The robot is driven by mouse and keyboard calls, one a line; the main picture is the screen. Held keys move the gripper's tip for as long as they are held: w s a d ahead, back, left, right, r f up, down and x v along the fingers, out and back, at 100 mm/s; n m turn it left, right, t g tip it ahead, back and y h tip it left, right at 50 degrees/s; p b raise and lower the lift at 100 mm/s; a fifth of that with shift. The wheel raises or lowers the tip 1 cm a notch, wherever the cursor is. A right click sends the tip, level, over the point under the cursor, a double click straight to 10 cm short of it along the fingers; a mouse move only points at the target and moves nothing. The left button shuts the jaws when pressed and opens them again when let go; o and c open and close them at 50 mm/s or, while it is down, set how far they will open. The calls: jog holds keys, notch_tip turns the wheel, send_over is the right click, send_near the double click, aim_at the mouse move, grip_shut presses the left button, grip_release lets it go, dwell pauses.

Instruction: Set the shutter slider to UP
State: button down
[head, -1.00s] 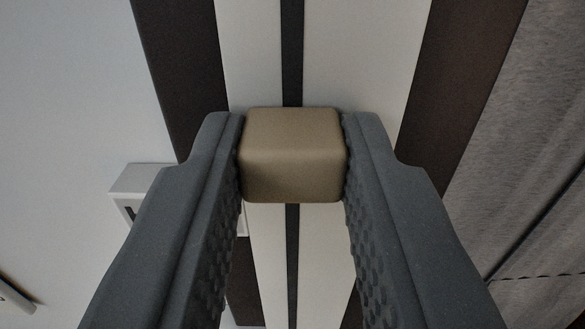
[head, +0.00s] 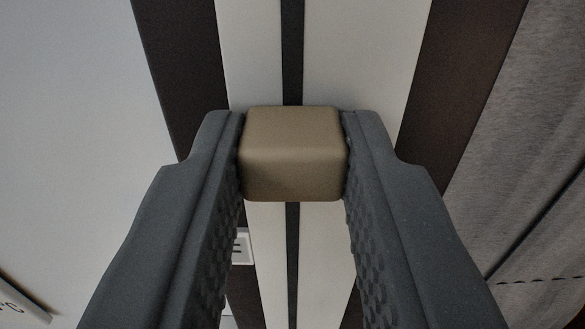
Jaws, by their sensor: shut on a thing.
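The shutter slider's tan knob (head: 293,153) is a rounded block in the middle of the head view. It sits over a dark slot (head: 292,50) that runs down the middle of a white track plate (head: 365,50). My gripper (head: 293,158) is shut on the knob, with one dark grey finger against each side. The slot shows above and below the knob. The ends of the slot are out of view.
Dark brown strips (head: 455,60) border the plate on both sides. Grey fabric-like material (head: 535,170) lies at the right. A white surface (head: 70,130) fills the left, with a partly cut-off label (head: 22,300) at lower left. A small white label (head: 242,246) shows beside my left finger.

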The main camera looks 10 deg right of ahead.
notch_tip(320, 180, up, 8)
jog(key=p, duration=0.8)
jog(key=shift+r, duration=0.25)
jog(key=shift+s+r, duration=0.1)
jog(key=c, duration=1.2)
grip_release()
jog(key=shift+o, duration=0.2)
jog(key=shift+f, duration=0.2)
